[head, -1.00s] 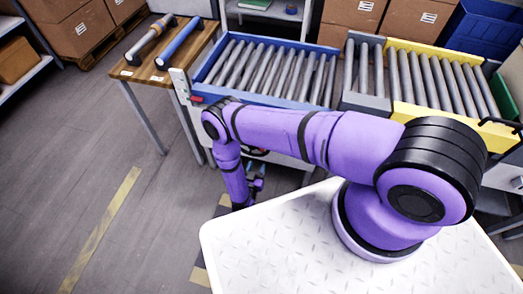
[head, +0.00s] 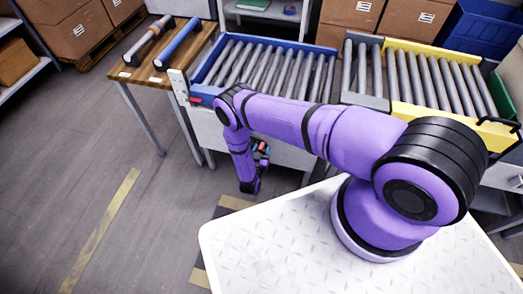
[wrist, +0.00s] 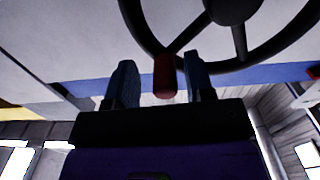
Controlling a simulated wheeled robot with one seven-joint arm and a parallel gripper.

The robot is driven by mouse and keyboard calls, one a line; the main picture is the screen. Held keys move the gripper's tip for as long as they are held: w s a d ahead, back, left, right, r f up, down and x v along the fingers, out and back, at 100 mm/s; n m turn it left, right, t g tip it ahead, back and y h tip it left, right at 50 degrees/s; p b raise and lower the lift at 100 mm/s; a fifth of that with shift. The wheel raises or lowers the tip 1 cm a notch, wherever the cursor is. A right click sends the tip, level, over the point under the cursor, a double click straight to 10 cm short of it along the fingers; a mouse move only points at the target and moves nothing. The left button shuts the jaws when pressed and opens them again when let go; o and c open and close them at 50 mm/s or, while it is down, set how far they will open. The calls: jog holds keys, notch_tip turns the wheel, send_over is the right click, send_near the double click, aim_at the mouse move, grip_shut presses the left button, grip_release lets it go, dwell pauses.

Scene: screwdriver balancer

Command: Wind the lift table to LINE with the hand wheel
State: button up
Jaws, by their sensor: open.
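The lift table (head: 212,62) has a blue frame and grey rollers and stands left of the middle in the head view. A white plate (head: 178,83) with a red pointer (head: 201,99) is at its left corner; its markings are too small to read. In the wrist view the black hand wheel (wrist: 233,9) is cut off at the top edge, and its red handle (wrist: 164,77) hangs down. My gripper (wrist: 160,68) is open, with one blue finger on each side of the handle and gaps between. In the head view my gripper (head: 262,153) is at the table's front.
A yellow-framed roller section (head: 447,116) and a grey one (head: 365,101) stand right of the lift table. A wooden bench (head: 150,73) at the left holds rods or tools. Floor is clear at the left. A white tread plate (head: 290,250) is under the arm.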

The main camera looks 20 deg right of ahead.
grip_shut()
